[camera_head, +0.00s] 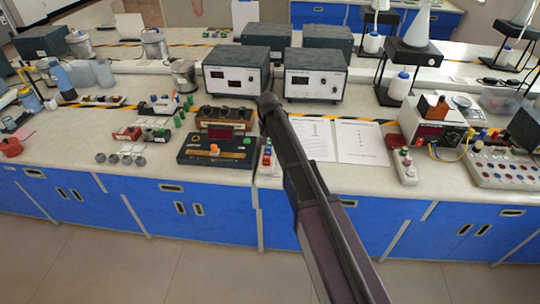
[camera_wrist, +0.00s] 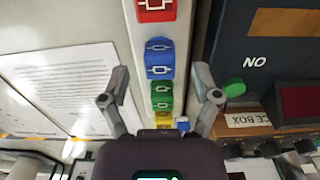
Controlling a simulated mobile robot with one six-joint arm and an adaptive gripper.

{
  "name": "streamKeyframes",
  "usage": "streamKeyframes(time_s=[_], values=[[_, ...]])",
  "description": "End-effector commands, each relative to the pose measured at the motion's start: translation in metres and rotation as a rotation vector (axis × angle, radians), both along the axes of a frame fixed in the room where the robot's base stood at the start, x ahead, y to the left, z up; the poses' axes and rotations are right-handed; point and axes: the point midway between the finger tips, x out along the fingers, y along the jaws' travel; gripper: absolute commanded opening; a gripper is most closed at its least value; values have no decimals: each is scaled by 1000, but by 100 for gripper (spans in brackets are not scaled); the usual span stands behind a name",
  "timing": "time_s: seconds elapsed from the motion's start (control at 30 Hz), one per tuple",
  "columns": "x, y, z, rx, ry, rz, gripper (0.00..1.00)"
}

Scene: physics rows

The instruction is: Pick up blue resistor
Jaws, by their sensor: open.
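The blue resistor block (camera_wrist: 159,58) has a white resistor symbol on its face and sits in a row of coloured blocks in the wrist view. It lies just beyond and between the fingertips of my gripper (camera_wrist: 161,80), which is open and empty with one finger on each side of the row. I cannot tell the height gap between fingers and block. In the head view my arm reaches over the bench, and its dark end (camera_head: 269,103) is near the small coloured row (camera_head: 266,157); the fingers cannot be made out there.
A red block (camera_wrist: 156,6), a green block (camera_wrist: 162,97) and a partly hidden yellow block (camera_wrist: 163,118) share the row. A dark device (camera_wrist: 265,55) stands close on the right in the wrist view. Printed sheets (camera_wrist: 62,88) lie flat on the left.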

Motion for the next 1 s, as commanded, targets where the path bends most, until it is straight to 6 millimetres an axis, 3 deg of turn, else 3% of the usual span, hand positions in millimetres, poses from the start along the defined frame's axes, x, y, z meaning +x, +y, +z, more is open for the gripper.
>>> streamKeyframes(time_s=[0.23, 0.93, 1.0], values=[[0, 0, -17, 0, 0, -1, 80], [0, -1, -18, 0, 0, -1, 80], [0, -1, -18, 0, 0, -2, 59]])
